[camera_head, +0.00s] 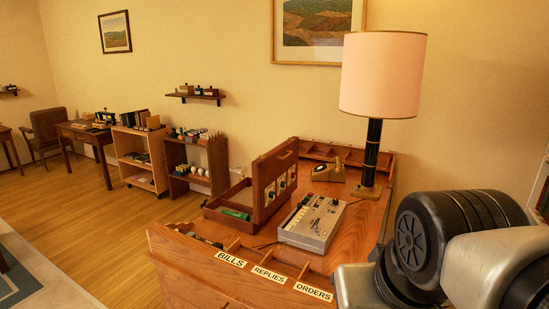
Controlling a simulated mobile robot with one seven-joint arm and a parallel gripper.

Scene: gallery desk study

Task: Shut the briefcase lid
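The briefcase is a brown wooden-looking case on the desk, left of centre, and it stands open. Its low base (213,214) lies flat on the left, with a green object (236,214) in it. Its lid (263,190) stands roughly upright along the right side of the base. Several small pale squares show on the lid's right-hand face. Parts of my arm fill the lower right of the picture, well to the right of the briefcase. My gripper's fingers are not in view.
A grey tape-recorder-like machine (312,222) stands close right of the lid. A yellowish telephone (329,171) and a tall lamp (374,147) stand behind it. A front organiser labelled BILLS, REPLIES, ORDERS (186,271) edges the desk (352,225). Open floor lies left.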

